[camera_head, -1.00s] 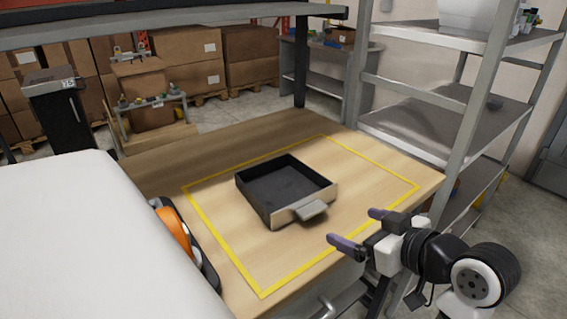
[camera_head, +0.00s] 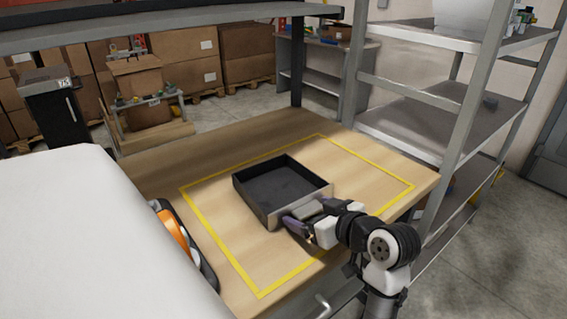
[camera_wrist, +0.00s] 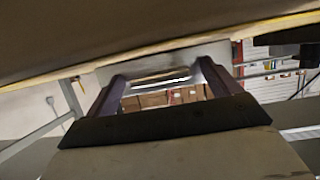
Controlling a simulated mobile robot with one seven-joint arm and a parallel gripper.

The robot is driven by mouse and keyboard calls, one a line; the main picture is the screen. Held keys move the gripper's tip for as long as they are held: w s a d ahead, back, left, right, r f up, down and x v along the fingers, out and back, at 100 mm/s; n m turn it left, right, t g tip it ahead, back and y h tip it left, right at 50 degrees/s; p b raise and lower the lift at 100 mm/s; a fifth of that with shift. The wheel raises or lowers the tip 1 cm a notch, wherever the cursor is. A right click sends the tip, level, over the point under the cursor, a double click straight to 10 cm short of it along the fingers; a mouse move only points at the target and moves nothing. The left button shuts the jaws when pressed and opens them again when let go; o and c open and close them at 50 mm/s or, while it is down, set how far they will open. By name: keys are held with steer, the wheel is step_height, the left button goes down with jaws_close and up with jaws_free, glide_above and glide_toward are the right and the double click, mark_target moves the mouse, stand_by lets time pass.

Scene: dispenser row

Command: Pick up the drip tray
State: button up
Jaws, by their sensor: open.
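The drip tray (camera_head: 283,184) is a black, open, shallow box with a pale front panel. It lies on the wooden table inside the yellow outline and looks empty. My gripper (camera_head: 307,212) is at the front of the tray, its two purple fingers open on either side of the grey front handle (camera_head: 309,209). The gripper and arm partly hide the handle and front panel. In the wrist view the open fingers (camera_wrist: 162,76) frame a shiny grey edge that looks like the handle. I cannot tell whether either finger touches it.
The wooden table (camera_head: 225,150) is clear around the tray. A white surface (camera_head: 100,230) and an orange-and-black object (camera_head: 180,240) border it at left. A metal shelf rack (camera_head: 440,120) stands at right, and a grey beam (camera_head: 170,32) crosses above the back.

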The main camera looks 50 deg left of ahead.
steer(key=shift+c, duration=0.4)
steer(key=c, duration=1.7)
steer(key=shift+r, duration=0.2)
